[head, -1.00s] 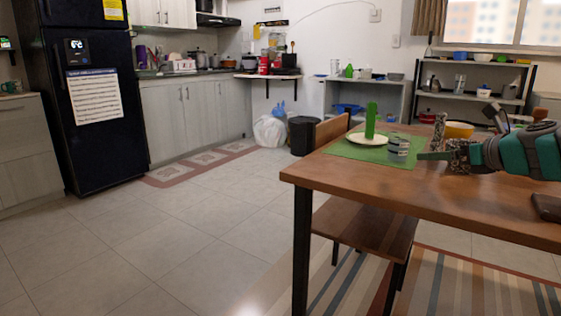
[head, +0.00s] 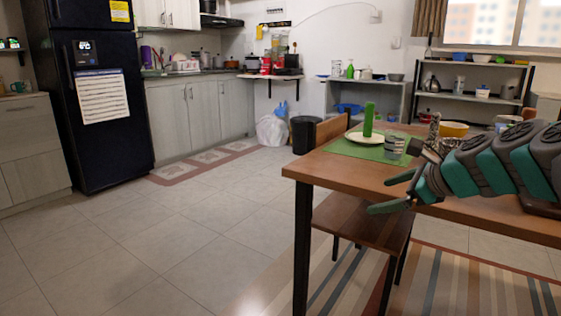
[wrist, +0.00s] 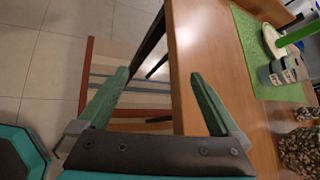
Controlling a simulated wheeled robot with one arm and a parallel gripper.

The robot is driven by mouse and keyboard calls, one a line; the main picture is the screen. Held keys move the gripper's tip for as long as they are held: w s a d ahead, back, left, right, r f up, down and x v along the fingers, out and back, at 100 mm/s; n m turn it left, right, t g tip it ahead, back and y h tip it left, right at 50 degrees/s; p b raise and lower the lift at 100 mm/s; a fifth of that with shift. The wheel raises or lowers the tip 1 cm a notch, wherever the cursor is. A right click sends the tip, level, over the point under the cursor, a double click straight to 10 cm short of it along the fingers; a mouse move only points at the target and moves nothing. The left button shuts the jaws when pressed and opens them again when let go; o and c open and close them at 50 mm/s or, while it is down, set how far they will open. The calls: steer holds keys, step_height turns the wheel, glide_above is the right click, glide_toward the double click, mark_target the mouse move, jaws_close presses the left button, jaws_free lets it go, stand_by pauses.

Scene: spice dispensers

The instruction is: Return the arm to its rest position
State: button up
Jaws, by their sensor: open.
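My gripper (head: 379,196) is open and empty at the near edge of the wooden table (head: 340,168), with my teal and grey arm stretching in from the right. The wrist view also shows my gripper (wrist: 160,75) with its green fingers apart, over the table edge and the floor. A green upright object (head: 368,119) stands on a white plate (head: 357,137) on a green mat (head: 347,149). A grey banded cup (head: 394,147) stands beside the plate. A speckled shaker (wrist: 299,150) is at the right of the wrist view. My arm partly hides the things behind it in the head view.
A wooden chair (head: 332,131) is at the table's far left. A bench-like seat (head: 345,213) sits below the table edge. The tiled floor to the left is clear up to the black fridge (head: 98,110).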

steer(key=s+a+f+n+g+h+p, duration=0.1)
steer(key=s+a+f+n+g, duration=0.2)
steer(key=s+a+f+n, duration=0.4)
steer(key=s+a+f+n+g+p, duration=0.1)
steer(key=s+a+f+n+g, duration=0.3)
steer(key=s, duration=0.5)
steer(key=s+d+f+n+g+h+p, duration=0.1)
steer(key=s+f+n+g+h, duration=0.1)
steer(key=s+n, duration=0.4)
steer(key=s+d+f+n+g+h, duration=0.1)
steer(key=s+f+n, duration=0.4)
steer(key=s, duration=0.9)
steer(key=shift+n+g+h+p, duration=0.4)
steer(key=shift+n+h, duration=0.2)
steer(key=shift+h, duration=0.2)
steer(key=shift+d, duration=0.1)
